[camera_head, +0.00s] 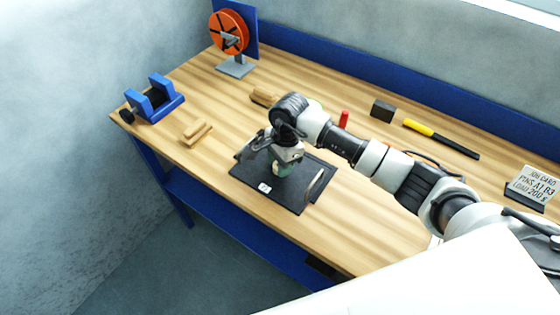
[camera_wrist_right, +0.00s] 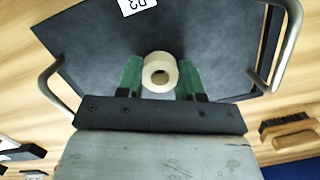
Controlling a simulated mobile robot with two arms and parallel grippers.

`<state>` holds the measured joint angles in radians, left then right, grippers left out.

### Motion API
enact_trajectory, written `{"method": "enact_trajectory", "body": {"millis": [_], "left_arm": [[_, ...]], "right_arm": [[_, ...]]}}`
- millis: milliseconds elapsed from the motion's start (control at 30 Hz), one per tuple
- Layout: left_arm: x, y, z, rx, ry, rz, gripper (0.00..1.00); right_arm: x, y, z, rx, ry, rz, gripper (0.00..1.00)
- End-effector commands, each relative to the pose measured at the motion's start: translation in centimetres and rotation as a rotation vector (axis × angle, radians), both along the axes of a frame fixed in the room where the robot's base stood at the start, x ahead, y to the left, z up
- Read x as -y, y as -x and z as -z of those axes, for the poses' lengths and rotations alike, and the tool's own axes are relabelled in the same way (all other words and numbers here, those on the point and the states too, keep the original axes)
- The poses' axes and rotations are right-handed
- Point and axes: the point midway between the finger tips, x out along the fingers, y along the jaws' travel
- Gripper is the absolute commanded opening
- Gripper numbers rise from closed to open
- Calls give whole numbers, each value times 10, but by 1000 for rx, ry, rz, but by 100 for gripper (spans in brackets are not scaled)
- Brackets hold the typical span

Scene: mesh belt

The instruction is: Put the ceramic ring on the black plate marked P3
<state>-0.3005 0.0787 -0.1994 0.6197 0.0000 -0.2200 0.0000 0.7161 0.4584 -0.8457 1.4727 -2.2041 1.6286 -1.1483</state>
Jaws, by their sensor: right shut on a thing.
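The ceramic ring (camera_wrist_right: 148,62) is a short cream-white cylinder with a round bore. In the right wrist view it sits between the green fingertips of my right gripper (camera_wrist_right: 160,80), which is shut on it. In the head view my right gripper (camera_head: 280,169) points down over the middle of the black plate (camera_head: 296,196) and mostly hides the ring. The plate has metal side handles and a white label (camera_head: 265,188) at its front edge; the label is cropped in the wrist view (camera_wrist_right: 136,5). I cannot tell whether the ring touches the plate. My left gripper is out of view.
An orange reel (camera_head: 229,33) stands at the back. A red piece (camera_head: 344,119), a dark block (camera_head: 383,109), a yellow-and-black tool (camera_head: 440,138) and a job card (camera_head: 534,184) lie to the right.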

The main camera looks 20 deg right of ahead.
Motion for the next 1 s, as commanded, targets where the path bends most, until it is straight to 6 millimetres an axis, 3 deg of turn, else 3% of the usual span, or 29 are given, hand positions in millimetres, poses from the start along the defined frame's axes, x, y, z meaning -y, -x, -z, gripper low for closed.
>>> {"method": "enact_trajectory", "body": {"millis": [67,100,267,667,1000], "left_arm": [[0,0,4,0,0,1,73],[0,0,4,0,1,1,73],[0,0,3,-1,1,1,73],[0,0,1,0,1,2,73],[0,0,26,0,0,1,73]], "right_arm": [[0,0,3,1,1,0,14],[0,0,3,1,1,0,38],[0,0,2,0,0,0,62],[1,-1,-5,2,0,0,62],[12,-4,-72,6,2,0,62]]}}
